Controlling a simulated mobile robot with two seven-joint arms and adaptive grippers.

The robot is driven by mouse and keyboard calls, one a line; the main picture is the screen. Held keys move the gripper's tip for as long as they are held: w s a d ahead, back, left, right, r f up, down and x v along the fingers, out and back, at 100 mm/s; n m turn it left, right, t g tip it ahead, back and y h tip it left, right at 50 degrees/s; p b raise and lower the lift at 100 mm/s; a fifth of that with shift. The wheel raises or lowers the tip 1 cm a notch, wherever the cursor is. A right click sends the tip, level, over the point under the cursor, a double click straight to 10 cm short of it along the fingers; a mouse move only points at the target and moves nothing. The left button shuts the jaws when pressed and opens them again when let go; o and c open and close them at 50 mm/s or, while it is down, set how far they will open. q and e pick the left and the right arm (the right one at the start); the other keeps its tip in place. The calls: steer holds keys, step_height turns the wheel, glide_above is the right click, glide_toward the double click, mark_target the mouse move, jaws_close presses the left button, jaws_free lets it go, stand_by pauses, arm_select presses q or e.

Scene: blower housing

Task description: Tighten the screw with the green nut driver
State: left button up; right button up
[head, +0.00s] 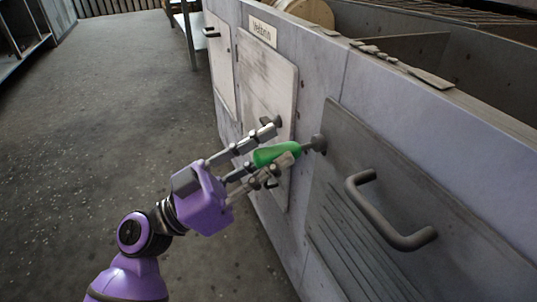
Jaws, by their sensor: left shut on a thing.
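The green nut driver (270,155) is held level between the fingers of my left gripper (278,147), which is shut on its handle. The driver's shaft points right toward a dark round screw head (319,143) at the left edge of a grey panel with a handle. The driver's tip appears to be at the screw; I cannot tell whether it is fully seated. Another dark round knob (277,121) shows behind the upper finger, on the paler panel. My right gripper is not in view.
The grey vented panel (330,205) has a bar handle (385,215) standing out at the lower right. A pale panel (262,80) and a label plate (263,31) are farther left on the housing wall. Loose flat pieces (430,78) lie on the top ledge. The floor at left is clear.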

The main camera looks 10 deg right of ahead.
arm_select(q)
jaws_close()
steer(key=shift+a, duration=0.15)
steer(key=shift+s+a, duration=0.1)
steer(key=s+a, duration=0.4)
steer(key=a, duration=0.8)
stand_by(0.4)
stand_by(1.2)
